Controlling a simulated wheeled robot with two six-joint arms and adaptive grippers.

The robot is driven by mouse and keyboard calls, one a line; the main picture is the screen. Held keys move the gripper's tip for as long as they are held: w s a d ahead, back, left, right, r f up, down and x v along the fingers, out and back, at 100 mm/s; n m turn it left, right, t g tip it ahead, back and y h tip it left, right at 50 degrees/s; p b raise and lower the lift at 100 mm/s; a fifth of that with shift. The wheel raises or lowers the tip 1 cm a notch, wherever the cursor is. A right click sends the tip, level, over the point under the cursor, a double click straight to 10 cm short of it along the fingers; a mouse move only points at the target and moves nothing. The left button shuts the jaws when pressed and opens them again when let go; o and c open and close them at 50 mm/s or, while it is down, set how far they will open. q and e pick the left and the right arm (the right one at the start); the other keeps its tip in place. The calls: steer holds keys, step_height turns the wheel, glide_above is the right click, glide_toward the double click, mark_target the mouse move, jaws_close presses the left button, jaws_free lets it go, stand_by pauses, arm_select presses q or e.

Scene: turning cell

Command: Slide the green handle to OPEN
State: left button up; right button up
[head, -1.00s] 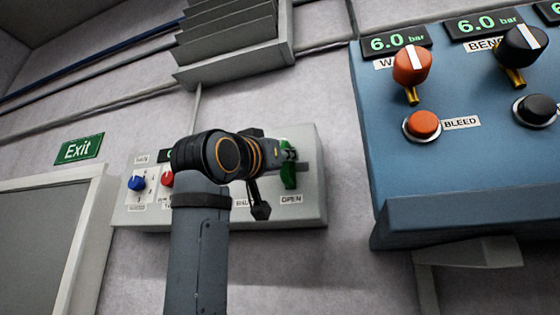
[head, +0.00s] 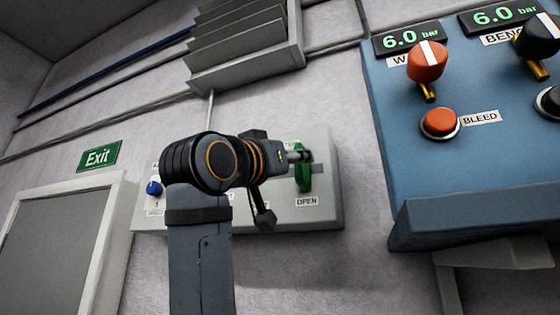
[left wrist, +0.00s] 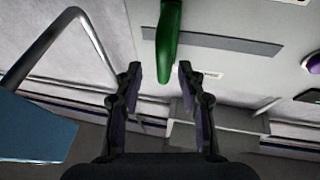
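The green handle (head: 304,177) stands upright at the right end of the light grey wall box (head: 325,215), above the OPEN label (head: 307,202). My left gripper (head: 298,156) reaches across the box to the handle's upper part. In the left wrist view the green handle (left wrist: 168,40) points down between the two spread fingers of the left gripper (left wrist: 160,72). The gripper is open, with a visible gap on the handle's left; the right finger looks closer, contact unclear. A dark slot (left wrist: 230,44) runs to the right of the handle there. My right gripper is out of view.
A blue knob (head: 154,188) shows at the box's left; my arm hides the box's middle. A blue panel (head: 400,130) with an orange knob (head: 427,62) and a BLEED button (head: 440,123) juts out at right. A grey louvred unit (head: 245,45) hangs above.

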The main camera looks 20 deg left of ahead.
arm_select(q)
steer(key=v, duration=0.8)
steer(key=shift+d, duration=0.15)
